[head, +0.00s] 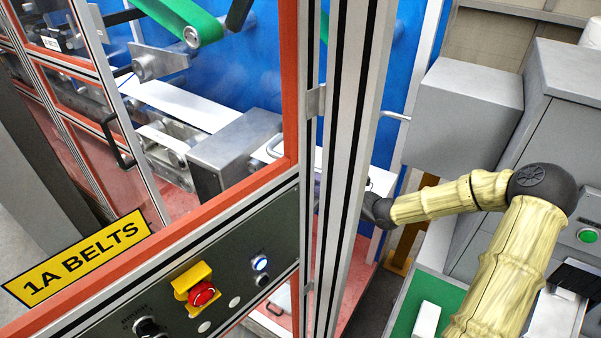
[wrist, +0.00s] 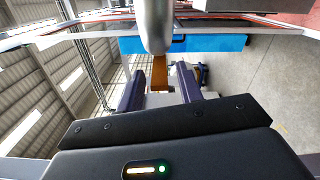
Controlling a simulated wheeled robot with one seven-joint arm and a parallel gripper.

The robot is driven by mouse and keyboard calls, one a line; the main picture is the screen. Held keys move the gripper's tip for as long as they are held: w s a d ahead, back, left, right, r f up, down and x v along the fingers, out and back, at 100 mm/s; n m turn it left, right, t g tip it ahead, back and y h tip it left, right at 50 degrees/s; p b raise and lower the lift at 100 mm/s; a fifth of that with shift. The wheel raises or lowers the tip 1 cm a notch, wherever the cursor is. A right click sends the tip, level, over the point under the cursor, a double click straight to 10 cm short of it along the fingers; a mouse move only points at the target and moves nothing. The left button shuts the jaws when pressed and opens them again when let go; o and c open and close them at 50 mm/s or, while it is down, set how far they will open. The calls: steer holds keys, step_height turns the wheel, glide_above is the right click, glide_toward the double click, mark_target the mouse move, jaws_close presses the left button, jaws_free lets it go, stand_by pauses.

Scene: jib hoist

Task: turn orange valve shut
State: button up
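I cannot make out an orange valve in either view. In the wrist view the two dark fingers of my gripper (wrist: 160,88) stand apart, with nothing clearly held between them. A rounded grey metal bar (wrist: 156,25) comes down from the top, just beyond the gap. Behind it is an orange-brown upright piece (wrist: 160,74), which I cannot identify for certain. In the head view my arm reaches left, and its dark wrist is partly hidden behind the aluminium door frame (head: 350,130); the fingertips do not show there.
A control panel (head: 120,310) with a red emergency button (head: 201,294) is at lower left, by the yellow "1A BELTS" sign (head: 77,257). An orange-brown post (head: 411,225) stands below my forearm. A grey box (head: 462,108) is close above my arm.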

steer(key=p+x, duration=0.1)
steer(key=x, duration=0.2)
steer(key=shift+a, duration=0.2)
steer(key=shift+d, duration=0.1)
jaws_close()
